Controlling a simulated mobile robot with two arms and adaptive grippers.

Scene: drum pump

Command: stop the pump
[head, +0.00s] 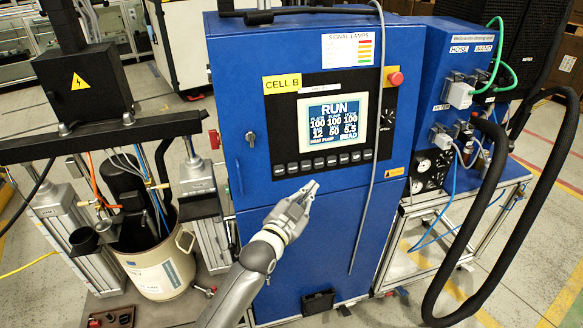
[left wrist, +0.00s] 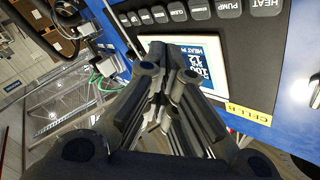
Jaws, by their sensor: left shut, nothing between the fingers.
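The blue control cabinet (head: 226,100) has a lit screen (head: 333,118) that reads RUN, with HEAT, PUMP and BEAD along its bottom line. A row of dark buttons (head: 322,161) sits below the screen. In the left wrist view the PUMP button (left wrist: 230,8) is next to the HEAT button (left wrist: 266,5) at the top right. My left gripper (head: 312,185) is shut and empty, its tips just below the button row near its middle. In the left wrist view the gripper (left wrist: 172,55) covers part of the screen. My right gripper is not in view.
A red push button (head: 396,78) sits at the panel's right edge. A grey cable (head: 377,150) hangs down the cabinet front. The drum (head: 160,265) and its press stand at left. Thick black hoses (head: 497,165) loop at right.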

